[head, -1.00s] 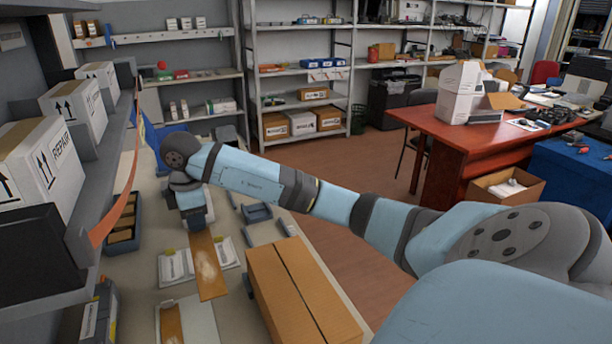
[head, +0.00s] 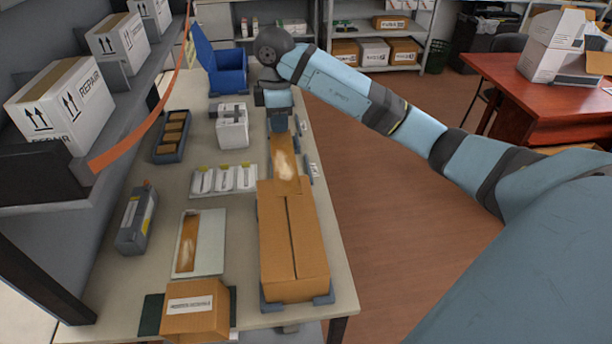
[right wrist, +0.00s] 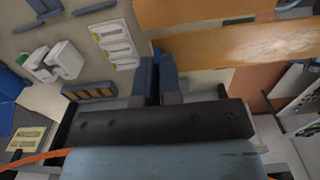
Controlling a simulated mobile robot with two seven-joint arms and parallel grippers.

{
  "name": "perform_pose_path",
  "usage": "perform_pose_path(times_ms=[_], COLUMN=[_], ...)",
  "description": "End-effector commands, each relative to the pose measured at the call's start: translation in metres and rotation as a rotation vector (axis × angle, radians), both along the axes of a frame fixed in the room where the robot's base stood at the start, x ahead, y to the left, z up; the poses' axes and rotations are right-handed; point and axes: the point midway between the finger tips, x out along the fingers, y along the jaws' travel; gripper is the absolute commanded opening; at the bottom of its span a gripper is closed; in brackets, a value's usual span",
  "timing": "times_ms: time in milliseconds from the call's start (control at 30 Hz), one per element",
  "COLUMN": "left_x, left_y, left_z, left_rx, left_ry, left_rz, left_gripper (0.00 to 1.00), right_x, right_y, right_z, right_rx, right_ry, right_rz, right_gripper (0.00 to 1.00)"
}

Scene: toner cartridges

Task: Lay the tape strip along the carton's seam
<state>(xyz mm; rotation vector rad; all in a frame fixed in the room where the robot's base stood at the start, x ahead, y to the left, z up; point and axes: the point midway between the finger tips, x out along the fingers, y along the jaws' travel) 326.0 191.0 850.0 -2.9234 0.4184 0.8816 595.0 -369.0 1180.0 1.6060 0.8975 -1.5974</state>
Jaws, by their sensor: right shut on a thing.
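A long brown carton (head: 308,240) lies on the workbench, with a dark seam running along the middle of its top. My right gripper (head: 279,125) is beyond the carton's far end, shut on one end of a brown tape strip (head: 284,152) with a pale glossy patch. The strip extends from the fingers toward the carton, and its near end overlaps the carton's far end in the picture; I cannot tell whether they touch. In the right wrist view the fingers (right wrist: 160,75) are at the end of the strip (right wrist: 225,45), beside the carton (right wrist: 190,12). My left gripper is not in view.
A white sheet (head: 212,247) with another brown strip lies left of the carton. A small brown box (head: 195,312), a grey cartridge (head: 135,218), a tray (head: 171,135) and a white rack (head: 223,180) are also on the bench (head: 120,275). Shelves with repair boxes line the left.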

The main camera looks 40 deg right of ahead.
Motion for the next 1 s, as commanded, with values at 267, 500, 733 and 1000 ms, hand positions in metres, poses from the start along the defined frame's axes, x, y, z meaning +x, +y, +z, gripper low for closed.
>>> perform_pose_path(times_ms=[267,500,733,1000], left_x=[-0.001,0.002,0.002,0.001], left_y=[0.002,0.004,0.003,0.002], left_z=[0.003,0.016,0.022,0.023], left_rx=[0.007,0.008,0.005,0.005], left_ry=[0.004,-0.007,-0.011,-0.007], left_rz=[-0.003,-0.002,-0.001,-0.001], left_gripper=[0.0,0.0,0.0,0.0], right_x=[-0.001,-0.001,0.0,-0.001], right_y=[0.0,0.001,0.0,0.001], right_z=[-0.046,-0.11,-0.149,-0.173], right_rx=[-0.001,0.0,0.0,0.0], right_ry=[0.009,0.007,0.002,0.004], right_rz=[-0.001,-0.001,-0.001,0.0], right_gripper=[0.0,0.0,0.0,0.0])
